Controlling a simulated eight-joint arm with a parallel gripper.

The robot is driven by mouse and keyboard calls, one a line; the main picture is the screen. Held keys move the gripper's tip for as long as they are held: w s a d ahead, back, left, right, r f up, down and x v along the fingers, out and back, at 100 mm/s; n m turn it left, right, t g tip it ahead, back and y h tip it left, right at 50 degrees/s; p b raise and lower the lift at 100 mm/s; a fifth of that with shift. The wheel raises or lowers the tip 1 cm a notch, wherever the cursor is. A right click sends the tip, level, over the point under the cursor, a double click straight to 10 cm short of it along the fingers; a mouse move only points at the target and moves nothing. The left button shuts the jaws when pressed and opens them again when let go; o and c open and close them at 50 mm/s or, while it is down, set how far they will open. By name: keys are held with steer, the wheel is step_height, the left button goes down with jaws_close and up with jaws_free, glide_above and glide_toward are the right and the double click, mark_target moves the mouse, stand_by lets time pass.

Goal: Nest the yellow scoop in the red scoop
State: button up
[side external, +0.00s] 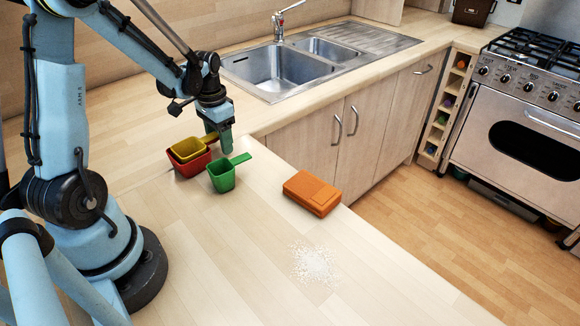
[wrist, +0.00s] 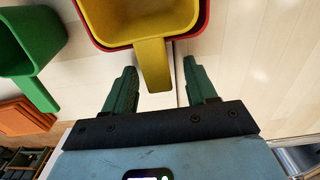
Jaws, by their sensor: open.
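The yellow scoop (side external: 187,149) sits inside the larger red scoop (side external: 194,168) on the wooden counter. In the wrist view the yellow scoop (wrist: 135,20) lies within the rim of the red scoop (wrist: 183,35), and its handle points toward my gripper. My gripper (wrist: 160,75) is open, with its green fingers on either side of the yellow handle's end and apart from it. In the side view my gripper (side external: 222,143) is low, at the handle side of the scoops. The red scoop's handle is hidden.
A green scoop (side external: 222,178) stands right beside the red scoop, its handle pointing up and right. An orange box (side external: 312,193) lies near the counter edge. White powder (side external: 315,263) is spread on the front counter. A sink (side external: 290,68) is behind.

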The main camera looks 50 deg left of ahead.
step_height(320, 180, up, 12)
stand_by(0.7)
steer(key=s+d+t, duration=0.3)
steer(key=d+t, duration=0.4)
steer(key=d, duration=1.1)
steer(key=shift+d+r, duration=0.2)
steer(key=shift+r, duration=0.25)
